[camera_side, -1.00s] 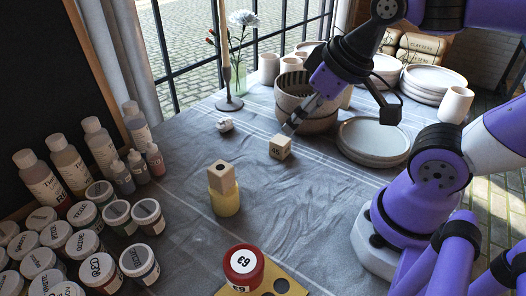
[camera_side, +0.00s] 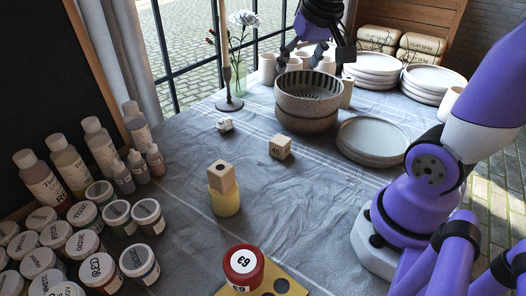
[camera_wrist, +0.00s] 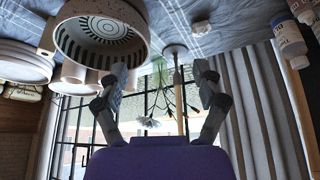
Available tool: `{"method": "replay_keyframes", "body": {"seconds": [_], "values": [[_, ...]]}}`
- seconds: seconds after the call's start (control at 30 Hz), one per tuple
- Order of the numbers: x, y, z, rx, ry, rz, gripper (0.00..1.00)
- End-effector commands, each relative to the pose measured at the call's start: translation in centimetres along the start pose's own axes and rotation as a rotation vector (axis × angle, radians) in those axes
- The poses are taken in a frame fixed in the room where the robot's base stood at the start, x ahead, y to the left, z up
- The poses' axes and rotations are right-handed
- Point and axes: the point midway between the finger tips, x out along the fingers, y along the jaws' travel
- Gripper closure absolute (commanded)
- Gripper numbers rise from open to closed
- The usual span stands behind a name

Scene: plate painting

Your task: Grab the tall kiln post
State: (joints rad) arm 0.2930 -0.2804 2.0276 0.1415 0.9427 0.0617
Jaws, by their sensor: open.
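No thing is plainly marked as the tall kiln post. A beige upright piece (camera_side: 347,92) stands just behind the right side of the stacked bowls, partly hidden; I cannot tell if it is the post. A pale block with a hole in its top (camera_side: 222,176) stands on a yellow round piece (camera_side: 224,202) at mid table. A small numbered block (camera_side: 280,148) lies in front of the bowls. My gripper (camera_side: 312,58) is high at the back, above and behind the bowls. In the wrist view my gripper (camera_wrist: 160,73) is open, its fingers wide apart with nothing held.
The striped bowl (camera_side: 306,86) sits on another bowl. Cups (camera_side: 268,68) stand by the window. A candle holder (camera_side: 230,90) and flower vase are at the back. Plates (camera_side: 373,142) are at right, paint jars (camera_side: 140,262) at left. The mid-table cloth is mostly clear.

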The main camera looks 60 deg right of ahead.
Motion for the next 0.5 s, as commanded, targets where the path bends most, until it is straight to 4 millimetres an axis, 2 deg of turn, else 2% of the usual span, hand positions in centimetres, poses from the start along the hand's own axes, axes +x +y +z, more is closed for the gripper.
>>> {"method": "replay_keyframes", "body": {"seconds": [0.03, 0.1, 0.17, 0.2, 0.3, 0.4, 0.5], "values": [[1.1, 2.3, -2.2, 0.103, -0.017, 0.051, 0.22], [2.6, 5.9, -5.0, 0.245, -0.027, 0.119, 0.22], [4.0, 9.3, -6.7, 0.366, -0.036, 0.174, 0.22], [5.0, 11.7, -7.6, 0.442, -0.04, 0.208, 0.22], [7.2, 17.2, -8.7, 0.61, -0.049, 0.283, 0.22], [8.9, 21.4, -8.6, 0.736, -0.056, 0.337, 0.22], [9.8, 24.0, -8.3, 0.81, -0.057, 0.368, 0.22]]}}
